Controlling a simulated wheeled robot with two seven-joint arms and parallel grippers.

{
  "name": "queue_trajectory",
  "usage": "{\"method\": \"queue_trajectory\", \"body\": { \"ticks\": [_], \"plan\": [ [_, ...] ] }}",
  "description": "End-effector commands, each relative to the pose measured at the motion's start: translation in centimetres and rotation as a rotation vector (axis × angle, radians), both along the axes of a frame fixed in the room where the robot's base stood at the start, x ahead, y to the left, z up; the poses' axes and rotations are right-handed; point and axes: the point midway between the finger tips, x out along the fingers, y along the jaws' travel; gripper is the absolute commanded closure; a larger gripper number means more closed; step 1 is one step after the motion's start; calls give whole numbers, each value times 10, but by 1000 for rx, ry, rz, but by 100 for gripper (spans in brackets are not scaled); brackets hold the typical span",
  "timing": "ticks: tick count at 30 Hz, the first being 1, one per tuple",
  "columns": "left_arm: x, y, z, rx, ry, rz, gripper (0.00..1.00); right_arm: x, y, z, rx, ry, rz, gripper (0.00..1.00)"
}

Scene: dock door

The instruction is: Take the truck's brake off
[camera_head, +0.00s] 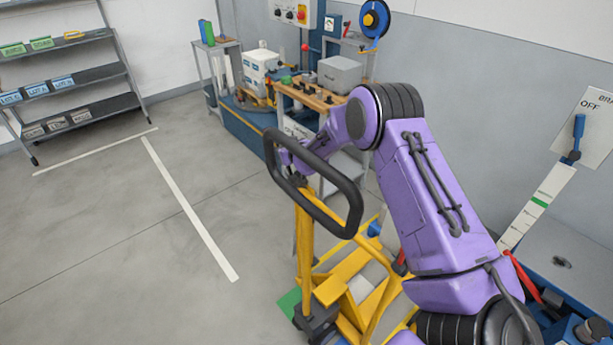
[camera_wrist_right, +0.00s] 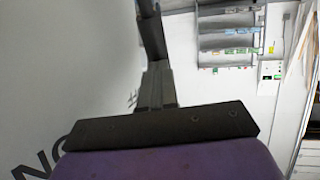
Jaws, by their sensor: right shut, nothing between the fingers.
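The yellow hand truck (camera_head: 345,285) stands in the lower middle of the head view. Its black loop handle (camera_head: 350,205) is at the top of a yellow post. My right arm comes in from the lower right, and its purple wrist shows at the loop's upper left. My right gripper is mostly hidden there; I cannot tell whether it touches the loop. In the right wrist view my right gripper (camera_wrist_right: 157,80) is shut and empty, with a dark bar just beyond its fingers. My left gripper is out of view.
A workbench (camera_head: 310,95) with a grey box (camera_head: 342,73) stands behind the truck. A shelf rack (camera_head: 75,85) is at the far left. The grey floor with white lines is clear at left. A metal panel lies at the lower right below the lever.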

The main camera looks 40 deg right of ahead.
Motion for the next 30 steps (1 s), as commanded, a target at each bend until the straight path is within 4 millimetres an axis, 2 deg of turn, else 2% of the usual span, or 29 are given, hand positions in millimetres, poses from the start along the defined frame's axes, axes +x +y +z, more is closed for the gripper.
{"method": "queue_trajectory", "body": {
  "ticks": [10,14,17,24,30],
  "plan": [
    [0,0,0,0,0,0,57,3,2,4,0,-10,4,100],
    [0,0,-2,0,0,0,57,-2,2,6,0,-11,2,100],
    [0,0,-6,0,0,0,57,-17,3,11,0,-9,0,100],
    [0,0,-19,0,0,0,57,-67,11,32,1,-8,-2,100],
    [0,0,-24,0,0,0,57,-94,16,44,-1,-7,-2,100]
  ]
}}
